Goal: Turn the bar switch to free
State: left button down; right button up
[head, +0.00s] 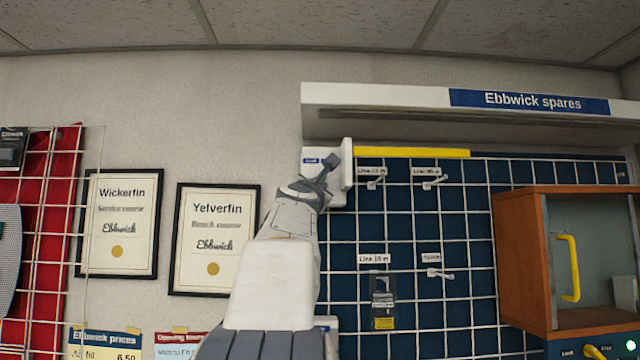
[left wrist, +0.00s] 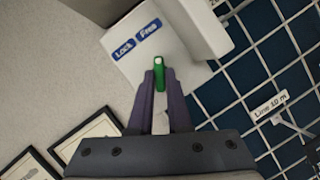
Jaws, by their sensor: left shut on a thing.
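The bar switch (left wrist: 159,75) is a green bar with a pale tip, on a white panel (left wrist: 188,76) with blue "Lock" (left wrist: 123,50) and "Free" (left wrist: 149,28) labels. The panel (head: 310,170) also shows in the head view, at the upper left corner of the blue grid wall. My left gripper (left wrist: 160,80) is shut on the bar, one finger on each side. In the head view my left gripper (head: 325,180) is at the panel and hides the bar. I cannot tell which label the bar points to. My right gripper is in neither view.
A white ledge (head: 375,95) juts out above the panel. Hooks (head: 432,184) stick out of the blue grid wall (head: 450,225) to the right. A wooden cabinet (head: 520,260) with a yellow handle (head: 570,268) stands at the right. Framed certificates (head: 213,240) hang at the left.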

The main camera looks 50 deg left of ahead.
pick_arm(q)
jog(key=shift+a+m+h+p, duration=0.1)
jog(key=shift+m+h+p, duration=0.2)
jog(key=shift+m, duration=0.55)
jog(key=shift+a+m+h+p, duration=0.1)
jog(key=shift+m+h, duration=0.3)
jog(key=shift+m, duration=0.45)
jog(key=shift+f, duration=0.1)
jog(key=c, duration=1.1)
grip_release()
jog(key=shift+s, duration=0.1)
jog(key=shift+c, duration=0.2)
jog(key=shift+d, duration=0.1)
jog(key=b+v, duration=0.6)
jog(key=v, duration=0.4)
jog(key=shift+s, duration=0.3)
jog(key=shift+m, duration=0.3)
